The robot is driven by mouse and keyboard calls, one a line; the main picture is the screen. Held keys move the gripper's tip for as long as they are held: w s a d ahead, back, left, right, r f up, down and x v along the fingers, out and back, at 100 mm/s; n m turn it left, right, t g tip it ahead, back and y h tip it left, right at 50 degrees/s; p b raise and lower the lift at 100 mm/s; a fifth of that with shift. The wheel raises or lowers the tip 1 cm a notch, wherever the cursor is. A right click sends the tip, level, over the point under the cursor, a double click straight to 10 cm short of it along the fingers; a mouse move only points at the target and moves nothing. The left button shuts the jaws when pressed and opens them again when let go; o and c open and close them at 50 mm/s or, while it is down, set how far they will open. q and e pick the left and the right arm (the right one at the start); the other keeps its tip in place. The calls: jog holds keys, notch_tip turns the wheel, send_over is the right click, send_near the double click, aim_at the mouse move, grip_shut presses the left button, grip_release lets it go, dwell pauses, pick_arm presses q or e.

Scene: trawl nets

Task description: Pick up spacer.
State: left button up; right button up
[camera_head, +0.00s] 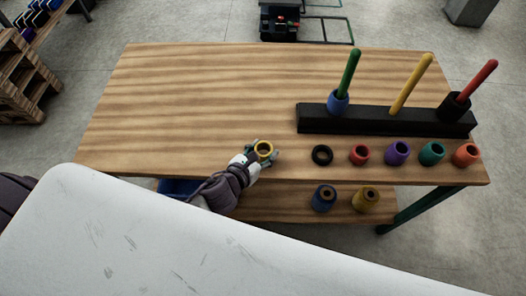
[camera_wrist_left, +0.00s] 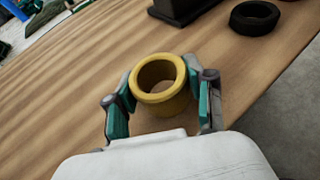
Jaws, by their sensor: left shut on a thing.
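A yellow ring-shaped spacer (camera_head: 264,149) is at the front edge of the wooden table in the head view. It also shows between my fingers in the left wrist view (camera_wrist_left: 160,88), with its open end facing up toward the camera. My left gripper (camera_head: 262,152) is shut on it, one teal finger pad on each side. I cannot tell whether the spacer touches the table top. My right gripper is not in view. More spacers stand in a row to the right: black (camera_head: 322,155), red (camera_head: 359,154), purple (camera_head: 397,152), teal (camera_head: 432,153) and orange (camera_head: 466,154).
A black rack (camera_head: 385,121) holds green, yellow and red rods. A blue spacer (camera_head: 338,101) sits on the green rod, a black one (camera_head: 455,106) on the red. Blue (camera_head: 323,198) and yellow-brown (camera_head: 365,199) spacers are on the lower shelf. The table's left half is clear.

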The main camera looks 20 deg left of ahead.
aim_at(263, 145)
pick_arm(q)
notch_tip(263, 145, up, 4)
jog(key=shift+f, duration=0.2)
jog(key=s+d+r, duration=0.5)
jog(key=d+r, duration=0.1)
jog(key=d, duration=0.4)
jog(key=shift+s+r, duration=0.15)
jog(key=shift+s, duration=0.25)
